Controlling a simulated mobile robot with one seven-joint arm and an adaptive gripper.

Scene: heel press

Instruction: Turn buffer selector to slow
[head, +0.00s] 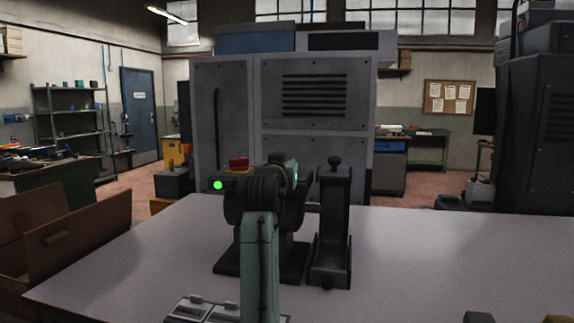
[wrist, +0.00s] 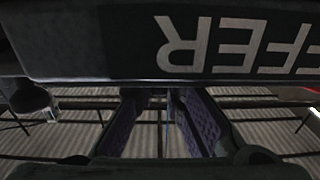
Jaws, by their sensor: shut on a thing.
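The buffer (head: 228,255) stands on the table behind my arm, with a green lamp (head: 218,184) and a red button (head: 238,163) on its upper left. My arm hides much of its front. In the wrist view a dark panel with upside-down white lettering (wrist: 235,45), ending in "FFER", fills the top. My gripper (wrist: 170,118) is below this panel, its purple-padded fingers close together around the buffer selector, which is mostly hidden between them. The selector's setting cannot be read. The gripper's fingertips are hidden in the head view.
A dark upright press (head: 333,225) with a top knob stands close to the right of the buffer. Small labelled boxes (head: 190,308) lie at the front edge. A large grey cabinet (head: 315,150) stands behind.

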